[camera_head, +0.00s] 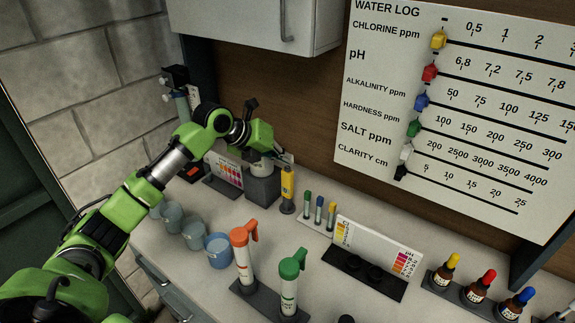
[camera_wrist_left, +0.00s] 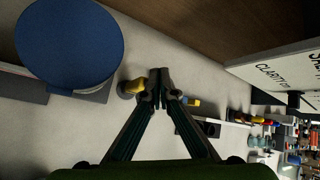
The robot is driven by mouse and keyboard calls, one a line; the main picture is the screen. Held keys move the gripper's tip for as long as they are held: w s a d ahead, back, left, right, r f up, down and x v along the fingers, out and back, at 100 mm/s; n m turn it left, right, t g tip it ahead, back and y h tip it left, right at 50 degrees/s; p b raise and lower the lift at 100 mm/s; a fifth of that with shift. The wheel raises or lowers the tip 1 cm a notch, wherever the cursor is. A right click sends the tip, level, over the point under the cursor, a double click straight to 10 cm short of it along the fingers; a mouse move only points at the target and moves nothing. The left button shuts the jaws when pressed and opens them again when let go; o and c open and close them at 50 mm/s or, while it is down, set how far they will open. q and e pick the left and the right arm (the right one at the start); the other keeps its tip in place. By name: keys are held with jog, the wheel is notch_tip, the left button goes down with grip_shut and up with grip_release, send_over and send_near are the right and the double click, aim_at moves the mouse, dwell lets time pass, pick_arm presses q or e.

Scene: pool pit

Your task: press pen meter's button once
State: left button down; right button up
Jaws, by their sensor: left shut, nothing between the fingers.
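The yellow pen meter (camera_head: 288,184) stands upright in a dark round base on the counter. In the left wrist view a yellow piece, apparently the pen meter (camera_wrist_left: 128,88), shows just left of the fingertips. Its button cannot be made out. My left gripper (camera_head: 285,158) is just above and behind the pen meter's top in the head view. Its fingers (camera_wrist_left: 160,75) are shut together with nothing between them. Whether they touch the pen meter cannot be told. My right gripper is out of view.
A grey block device (camera_head: 263,187) stands left of the pen meter; a large blue disc (camera_wrist_left: 68,40) is close in the wrist view. Small capped vials (camera_head: 319,211) and a color-chart stand (camera_head: 372,252) are to the right. Orange (camera_head: 243,252) and green (camera_head: 289,280) capped tubes stand in front.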

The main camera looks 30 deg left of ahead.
aim_at(285, 170)
pick_arm(q)
jog(key=shift+r, duration=0.3)
notch_tip(285, 170, up, 5)
jog(key=p, duration=0.4)
dwell(0.8)
jog(key=shift+f, duration=0.1)
